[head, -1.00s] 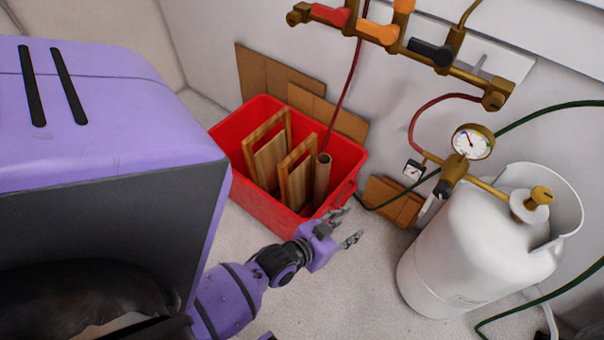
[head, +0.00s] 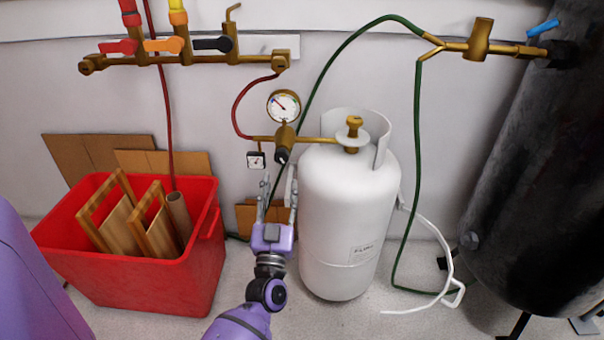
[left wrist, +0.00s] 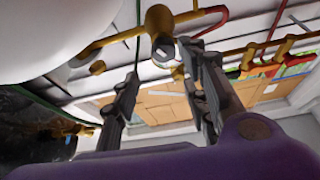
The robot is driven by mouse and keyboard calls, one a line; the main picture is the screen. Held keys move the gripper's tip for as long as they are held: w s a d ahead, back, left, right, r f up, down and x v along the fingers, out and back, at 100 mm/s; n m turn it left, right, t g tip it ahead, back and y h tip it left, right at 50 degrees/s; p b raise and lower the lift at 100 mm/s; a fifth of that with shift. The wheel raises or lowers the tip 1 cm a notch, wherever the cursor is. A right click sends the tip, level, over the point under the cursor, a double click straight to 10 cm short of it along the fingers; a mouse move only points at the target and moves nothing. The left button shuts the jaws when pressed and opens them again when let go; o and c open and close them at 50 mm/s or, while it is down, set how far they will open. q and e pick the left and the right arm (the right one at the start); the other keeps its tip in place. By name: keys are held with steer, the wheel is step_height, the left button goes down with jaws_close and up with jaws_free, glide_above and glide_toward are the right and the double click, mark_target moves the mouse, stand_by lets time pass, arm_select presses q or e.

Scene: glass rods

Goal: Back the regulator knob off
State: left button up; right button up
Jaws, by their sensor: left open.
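The regulator is a brass body under a round white gauge (head: 284,106), beside the white gas cylinder (head: 345,225). Its dark knob (head: 283,154) points down toward me. In the left wrist view the knob (left wrist: 163,52) shows end-on below the brass regulator body (left wrist: 158,20). My left gripper (head: 278,180) is open and empty, just below the knob in the head view, with its fingers pointing up. In the left wrist view the two fingers (left wrist: 162,65) stand either side of the knob's line, with the knob seen beyond the gap. I cannot tell any contact. My right gripper is out of view.
A small square gauge (head: 256,160) hangs left of the knob. A red hose (head: 238,108) and a green hose (head: 325,75) run near the regulator. A red bin (head: 140,285) with wooden frames stands left. A manifold (head: 195,60) is above; a dark tank (head: 530,180) stands right.

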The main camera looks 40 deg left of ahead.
mark_target(283, 160)
arm_select(q)
steer(key=x, duration=0.4)
steer(key=b+x, duration=0.1)
steer(key=x, duration=0.3)
steer(key=shift+a+f, duration=0.1)
steer(key=shift+f, duration=0.15)
steer(key=shift+c, duration=0.3)
steer(key=c, duration=0.9)
steer(key=shift+c, duration=0.3)
